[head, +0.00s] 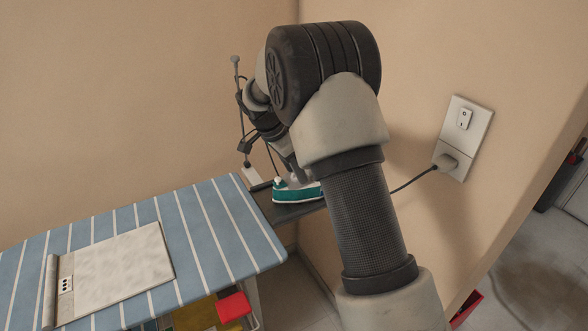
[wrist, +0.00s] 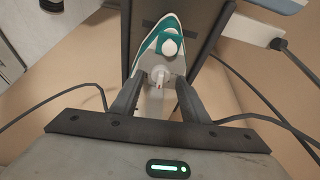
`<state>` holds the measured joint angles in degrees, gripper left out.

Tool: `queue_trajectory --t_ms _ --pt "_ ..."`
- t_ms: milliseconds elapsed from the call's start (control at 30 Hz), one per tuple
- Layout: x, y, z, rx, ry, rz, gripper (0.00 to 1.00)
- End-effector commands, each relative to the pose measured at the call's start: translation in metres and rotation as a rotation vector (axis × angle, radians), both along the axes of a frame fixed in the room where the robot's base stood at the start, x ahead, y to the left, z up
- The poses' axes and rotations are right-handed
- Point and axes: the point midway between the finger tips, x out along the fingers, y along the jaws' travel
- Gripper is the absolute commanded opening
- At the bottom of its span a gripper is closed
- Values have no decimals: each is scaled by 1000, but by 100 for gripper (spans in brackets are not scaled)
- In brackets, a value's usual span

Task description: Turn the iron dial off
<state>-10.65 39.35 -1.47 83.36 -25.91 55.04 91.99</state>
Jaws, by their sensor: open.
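The iron (head: 291,194), teal and white, rests on a dark plate at the end of the ironing board. My arm hides part of it in the head view. In the wrist view the iron (wrist: 148,49) is at top centre, with a round white knob (wrist: 170,46) on it. Contact cannot be told.
The blue striped ironing board (head: 197,222) carries a folded pale cloth (head: 115,267). A wall outlet (head: 463,135) with a plugged-in cord is at the right. A thin upright rod (head: 238,95) stands behind the iron. Baskets with coloured cloth (head: 233,306) are below the board.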

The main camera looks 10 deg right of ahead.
Motion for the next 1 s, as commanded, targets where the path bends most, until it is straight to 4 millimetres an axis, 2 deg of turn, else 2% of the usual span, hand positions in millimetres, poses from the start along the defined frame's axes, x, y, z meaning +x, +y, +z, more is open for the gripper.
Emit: queue_trajectory --t_ms 33,233,633,1000 --pt "0 0 0 0 0 0 36" --pt "0 0 0 0 0 0 3" --pt "-1 0 -1 1 -2 73 1" --pt "-3 -1 -1 1 -3 365 1"
